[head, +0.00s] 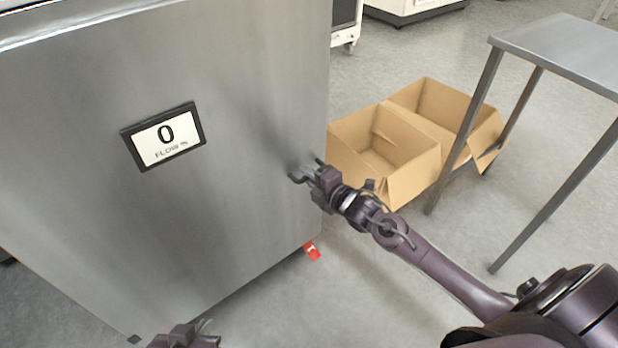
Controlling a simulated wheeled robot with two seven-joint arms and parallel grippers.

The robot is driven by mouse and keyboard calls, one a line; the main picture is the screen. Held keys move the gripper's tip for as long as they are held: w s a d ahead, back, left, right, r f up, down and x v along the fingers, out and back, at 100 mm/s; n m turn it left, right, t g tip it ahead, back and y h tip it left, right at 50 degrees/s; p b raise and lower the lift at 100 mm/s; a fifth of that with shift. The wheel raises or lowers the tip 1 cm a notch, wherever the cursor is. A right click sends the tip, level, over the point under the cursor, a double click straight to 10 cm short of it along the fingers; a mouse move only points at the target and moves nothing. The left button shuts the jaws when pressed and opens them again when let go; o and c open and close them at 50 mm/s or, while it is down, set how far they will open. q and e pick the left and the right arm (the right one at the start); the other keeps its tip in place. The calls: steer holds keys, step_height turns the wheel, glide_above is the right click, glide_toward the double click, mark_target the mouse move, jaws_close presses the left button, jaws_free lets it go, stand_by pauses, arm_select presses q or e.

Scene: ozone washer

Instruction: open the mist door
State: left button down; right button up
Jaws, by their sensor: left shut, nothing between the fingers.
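A large brushed-steel cabinet (230,70) fills the left of the head view. Its flat front bears a small display (165,136) reading "0 FLOW %". No handle or seam that clearly marks the mist door shows, so I cannot tell whether this front is the door. My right gripper (306,171) is at the cabinet's right edge, in front of the steel, with its fingers spread and nothing between them. I cannot tell whether it touches the steel. My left gripper (205,328) is shut and empty at the bottom edge, mostly cut off by the frame.
Open cardboard boxes (385,150) stand on the floor right of the cabinet, behind my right arm. A steel table (570,45) stands at the right.

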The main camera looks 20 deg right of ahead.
steer(key=shift+w, duration=0.15)
steer(key=shift+c, duration=0.5)
jaws_close()
